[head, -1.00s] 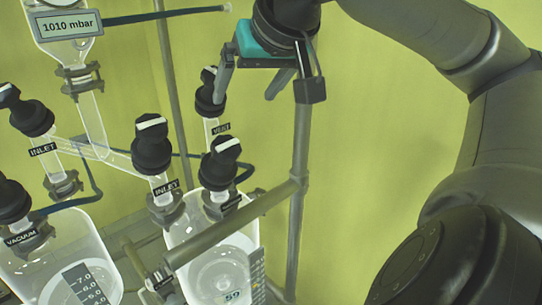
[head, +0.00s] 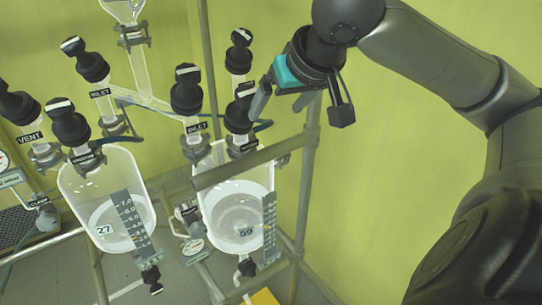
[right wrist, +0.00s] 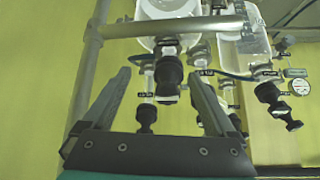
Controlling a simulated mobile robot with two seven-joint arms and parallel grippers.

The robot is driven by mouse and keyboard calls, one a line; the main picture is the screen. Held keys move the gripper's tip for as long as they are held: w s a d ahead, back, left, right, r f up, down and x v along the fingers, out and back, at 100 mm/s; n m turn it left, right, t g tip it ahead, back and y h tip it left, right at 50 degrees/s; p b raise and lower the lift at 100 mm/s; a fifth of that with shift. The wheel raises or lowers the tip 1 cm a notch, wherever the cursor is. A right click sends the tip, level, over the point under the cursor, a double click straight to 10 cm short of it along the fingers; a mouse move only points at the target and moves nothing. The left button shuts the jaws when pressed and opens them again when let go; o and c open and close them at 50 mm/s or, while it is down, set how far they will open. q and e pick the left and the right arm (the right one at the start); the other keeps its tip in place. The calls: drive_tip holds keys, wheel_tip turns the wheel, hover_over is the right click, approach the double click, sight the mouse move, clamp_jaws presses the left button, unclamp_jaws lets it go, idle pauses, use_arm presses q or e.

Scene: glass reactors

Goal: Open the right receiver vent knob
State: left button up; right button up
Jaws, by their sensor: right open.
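The right receiver (head: 215,205) is a glass vessel with several black knobs above it. The knob at its back (head: 240,52), whose label read VENT a second ago, has a white stripe on top; it seems to be the lower-left knob (right wrist: 147,117) in the right wrist view. My right gripper (head: 279,110) is open and empty, to the right of and lower in the picture than that knob. In the right wrist view, the front knob (right wrist: 167,78) shows between the fingers (right wrist: 159,74); I cannot tell its depth. My left gripper is out of view.
The right receiver's INLET knob (head: 187,90) and front knob (head: 240,112) stand close by. A metal rail (head: 250,160) crosses the receiver's front and an upright post (head: 305,185) stands right. The left receiver (head: 105,195) is at left. The wall side at right is free.

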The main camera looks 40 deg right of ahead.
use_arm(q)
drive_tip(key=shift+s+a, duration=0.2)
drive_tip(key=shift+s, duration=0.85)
use_arm(e)
wheel_tip(320, 180, down, 10)
drive_tip(key=a+n, duration=0.1)
drive_tip(key=shift+w+a+n+g+y, duration=0.15)
drive_tip(key=shift+a+n+g+y, duration=0.2)
drive_tip(key=shift+n+g+y, duration=0.05)
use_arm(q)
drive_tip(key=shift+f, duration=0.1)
use_arm(e)
drive_tip(key=shift+r, duration=0.1)
